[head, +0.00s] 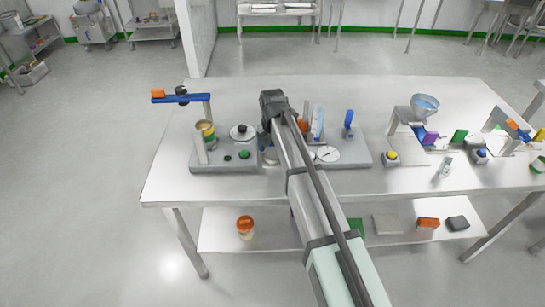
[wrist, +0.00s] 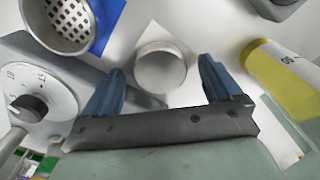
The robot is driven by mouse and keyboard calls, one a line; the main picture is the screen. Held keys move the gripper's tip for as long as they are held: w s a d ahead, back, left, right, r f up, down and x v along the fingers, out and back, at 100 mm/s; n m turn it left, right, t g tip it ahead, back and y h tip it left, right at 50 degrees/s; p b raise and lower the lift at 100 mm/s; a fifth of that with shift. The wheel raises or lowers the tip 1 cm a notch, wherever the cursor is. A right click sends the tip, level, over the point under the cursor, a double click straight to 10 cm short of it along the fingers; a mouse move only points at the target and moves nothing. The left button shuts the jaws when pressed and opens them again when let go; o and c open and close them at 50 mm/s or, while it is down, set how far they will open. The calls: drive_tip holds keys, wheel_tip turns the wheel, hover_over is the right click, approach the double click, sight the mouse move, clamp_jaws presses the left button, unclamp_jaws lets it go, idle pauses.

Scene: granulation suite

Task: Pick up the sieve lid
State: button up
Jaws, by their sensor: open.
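My gripper (wrist: 163,66) is open, its two blue fingers spread and nothing held between them. In the wrist view a round, pale metal piece (wrist: 160,68) shows between and beyond the fingertips; it looks like the sieve lid, but I cannot be sure. A perforated metal sieve (wrist: 68,20) is at the upper left, beside a blue part. In the head view my arm hides the gripper's fingers and part of the workspace behind it.
A dial with a black knob (wrist: 30,108) stands close to the left finger. A yellow-labelled cylinder (wrist: 282,75) is right of the right finger. On the steel table (head: 168,175), a funnel (head: 425,105) and several small blocks stand at the right. The table's left front is clear.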

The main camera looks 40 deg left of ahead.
drive_tip(key=shift+f, duration=0.15)
drive_tip(key=c, duration=1.2)
